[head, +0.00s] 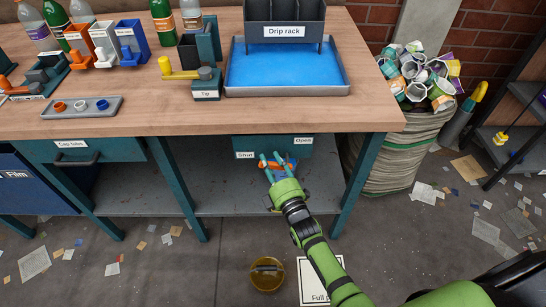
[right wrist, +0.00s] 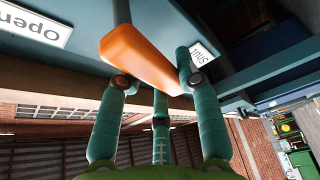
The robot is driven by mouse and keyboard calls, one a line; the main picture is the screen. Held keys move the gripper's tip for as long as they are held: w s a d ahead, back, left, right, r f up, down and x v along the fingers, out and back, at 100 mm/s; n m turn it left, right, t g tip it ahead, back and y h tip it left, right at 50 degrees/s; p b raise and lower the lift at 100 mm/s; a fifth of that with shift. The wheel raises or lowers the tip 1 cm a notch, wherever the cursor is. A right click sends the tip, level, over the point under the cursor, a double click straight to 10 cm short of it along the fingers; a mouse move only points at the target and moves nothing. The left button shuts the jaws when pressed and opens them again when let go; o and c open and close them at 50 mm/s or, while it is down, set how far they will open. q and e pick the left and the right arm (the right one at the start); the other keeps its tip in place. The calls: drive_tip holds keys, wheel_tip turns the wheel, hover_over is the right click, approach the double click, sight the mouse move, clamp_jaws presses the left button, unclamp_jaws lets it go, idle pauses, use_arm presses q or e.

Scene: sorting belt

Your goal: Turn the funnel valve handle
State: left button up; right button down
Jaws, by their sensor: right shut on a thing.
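The orange valve handle (head: 290,163) sits under the front edge of the bench, on a teal panel (head: 272,143) with a "Shut" label (head: 245,155) at left and an "Open" label (head: 304,140) at right. My right gripper (head: 274,164) reaches up to it and largely covers it. In the right wrist view, the teal fingers of my right gripper (right wrist: 152,82) are shut on the orange handle (right wrist: 140,52). The handle's end lies close to the "Shut" label (right wrist: 201,54); the "Open" label (right wrist: 39,23) is farther off. My left gripper is not in view.
A blue tray with a drip rack (head: 284,31) stands on the bench above. A bench leg (head: 357,185) is right of my arm, and a lower shelf (head: 235,202) lies behind it. A round amber dish (head: 267,283) is on the floor. A full sack (head: 405,150) stands at right.

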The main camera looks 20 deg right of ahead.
drive_tip(key=shift+f+n+g+p, duration=0.3)
drive_tip(key=shift+n+p, duration=0.05)
drive_tip(key=shift+n, duration=0.55)
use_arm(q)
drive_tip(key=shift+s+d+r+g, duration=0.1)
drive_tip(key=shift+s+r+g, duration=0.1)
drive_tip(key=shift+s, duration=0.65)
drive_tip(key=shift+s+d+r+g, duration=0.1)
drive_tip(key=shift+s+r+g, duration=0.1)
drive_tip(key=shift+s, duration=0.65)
use_arm(e)
drive_tip(key=shift+f+n, duration=0.25)
drive_tip(key=shift+n, duration=0.15)
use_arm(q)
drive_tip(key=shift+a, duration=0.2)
use_arm(e)
drive_tip(key=c, duration=0.8)
unclamp_jaws()
drive_tip(key=shift+c, duration=0.2)
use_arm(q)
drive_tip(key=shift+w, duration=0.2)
use_arm(e)
drive_tip(key=s+d, duration=0.1)
drive_tip(key=s, duration=1)
drive_tip(key=shift+s, duration=0.4)
drive_tip(key=shift+d, duration=0.1)
